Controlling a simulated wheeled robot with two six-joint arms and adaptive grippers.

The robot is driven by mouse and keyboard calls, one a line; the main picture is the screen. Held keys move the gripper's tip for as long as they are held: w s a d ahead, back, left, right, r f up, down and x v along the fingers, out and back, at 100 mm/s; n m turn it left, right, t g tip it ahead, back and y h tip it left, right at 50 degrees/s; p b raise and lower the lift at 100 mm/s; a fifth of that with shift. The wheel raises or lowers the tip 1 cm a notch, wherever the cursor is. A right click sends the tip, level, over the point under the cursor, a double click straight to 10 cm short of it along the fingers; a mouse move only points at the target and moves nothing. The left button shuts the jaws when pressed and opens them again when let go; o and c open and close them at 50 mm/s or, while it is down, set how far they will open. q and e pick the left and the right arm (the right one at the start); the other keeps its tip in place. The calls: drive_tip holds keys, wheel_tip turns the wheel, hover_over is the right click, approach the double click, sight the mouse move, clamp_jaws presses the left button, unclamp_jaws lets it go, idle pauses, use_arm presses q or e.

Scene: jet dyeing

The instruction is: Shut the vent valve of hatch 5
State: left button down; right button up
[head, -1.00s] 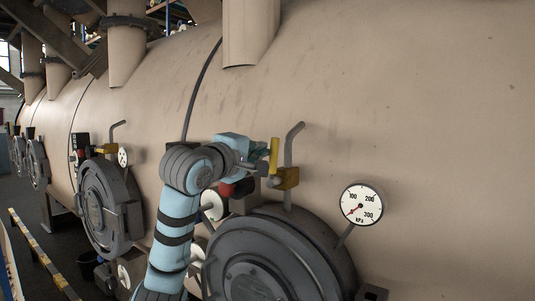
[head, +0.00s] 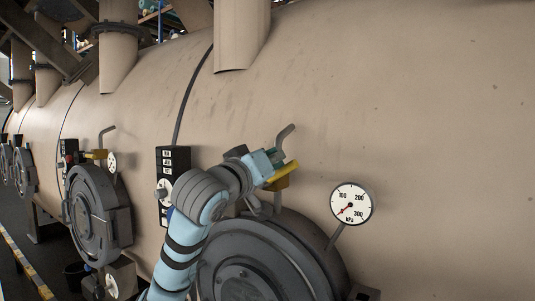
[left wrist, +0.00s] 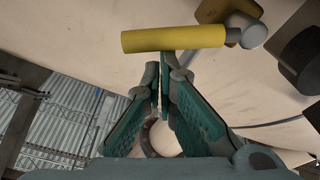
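The vent valve (head: 279,184) is a brass-coloured body on a bent grey pipe above the nearest round hatch (head: 250,262). No hatch number is readable. Its yellow lever (head: 284,173) slants, closer to level than upright. In the left wrist view the yellow lever (left wrist: 175,38) lies across, just beyond my fingertips. My left gripper (head: 268,160) is at the lever, its fingers drawn together with only a narrow gap at the tips (left wrist: 160,68). The lever is not between the fingers; one tip appears to touch it. My right gripper is in neither view.
A pressure gauge (head: 351,204) stands right of the valve, its red needle pointing lower left. A black panel (head: 165,175) with a pale knob is left of my arm. Another hatch (head: 92,215) is farther left. The vessel wall stands close behind.

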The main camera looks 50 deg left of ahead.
use_arm(q)
drive_tip(key=f+m, duration=0.1)
drive_tip(key=d+f+m, duration=0.1)
drive_tip(key=m, duration=0.1)
drive_tip(key=d+m+h, duration=0.1)
drive_tip(key=m, duration=0.1)
drive_tip(key=shift+w+d+f+b, duration=0.1)
drive_tip(key=shift+w+f+b, duration=0.2)
drive_tip(key=shift+f+b, duration=0.1)
drive_tip(key=shift+d+f, duration=0.15)
drive_tip(key=shift+f, duration=0.25)
drive_tip(key=shift+w+r, duration=0.1)
wheel_tip(320, 180, up, 4)
drive_tip(key=p, duration=0.5)
drive_tip(key=b, duration=0.5)
approach(288, 171)
drive_tip(key=r, duration=0.2)
drive_tip(key=shift+s+d+r, duration=0.1)
drive_tip(key=shift+s+r, duration=0.15)
drive_tip(key=shift+s, duration=0.05)
